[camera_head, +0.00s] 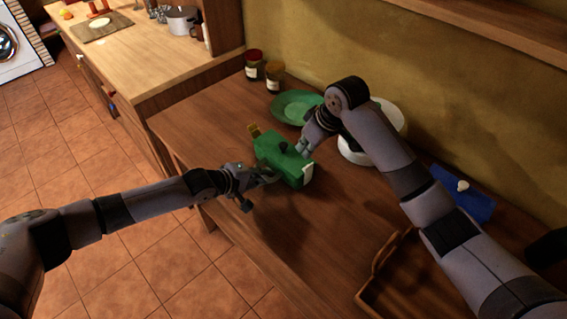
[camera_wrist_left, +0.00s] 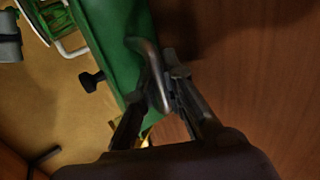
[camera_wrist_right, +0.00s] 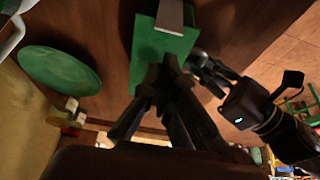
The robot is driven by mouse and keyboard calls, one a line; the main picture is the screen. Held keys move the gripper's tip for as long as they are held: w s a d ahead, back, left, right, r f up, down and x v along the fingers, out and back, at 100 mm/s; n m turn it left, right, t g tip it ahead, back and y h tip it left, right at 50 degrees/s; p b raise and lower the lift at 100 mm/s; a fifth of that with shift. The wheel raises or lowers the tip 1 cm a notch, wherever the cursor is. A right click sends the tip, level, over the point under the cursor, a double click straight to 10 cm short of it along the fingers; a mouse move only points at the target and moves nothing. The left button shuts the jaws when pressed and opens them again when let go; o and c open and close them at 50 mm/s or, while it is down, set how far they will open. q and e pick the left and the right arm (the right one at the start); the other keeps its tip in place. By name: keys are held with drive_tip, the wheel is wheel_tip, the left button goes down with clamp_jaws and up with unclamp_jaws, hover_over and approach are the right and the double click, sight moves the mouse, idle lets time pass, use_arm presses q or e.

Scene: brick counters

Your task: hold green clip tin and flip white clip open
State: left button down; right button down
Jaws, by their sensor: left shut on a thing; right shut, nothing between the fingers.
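The green clip tin (camera_head: 270,150) stands on the wooden counter with a dark knob (camera_head: 283,147) on top. The white clip (camera_head: 308,172) is on its right end; it looks pale grey in the right wrist view (camera_wrist_right: 170,14). A yellowish clip (camera_head: 254,131) is at the opposite end. My left gripper (camera_head: 268,178) is shut on a grey metal handle (camera_wrist_left: 150,70) on the tin's near side. My right gripper (camera_head: 303,151) is shut and empty close to the tin's far right side; I cannot tell whether it touches. Whether the white clip is open is unclear.
A green plate (camera_head: 291,106) and a white dish (camera_head: 354,150) are behind the tin. Two jars (camera_head: 274,75) stand by the wall. Counter left of the tin is clear.

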drive_tip(key=shift+f, duration=2.05)
drive_tip(key=shift+s, duration=0.1)
drive_tip(key=shift+s+d, duration=1.1)
wheel_tip(320, 180, up, 7)
hover_over(309, 170)
drive_tip(key=s+d, duration=0.1)
drive_tip(key=d, duration=0.1)
drive_tip(key=shift+s+a+r, duration=0.1)
drive_tip(key=shift+a+r, duration=0.05)
drive_tip(key=shift+a, duration=0.1)
idle(0.4)
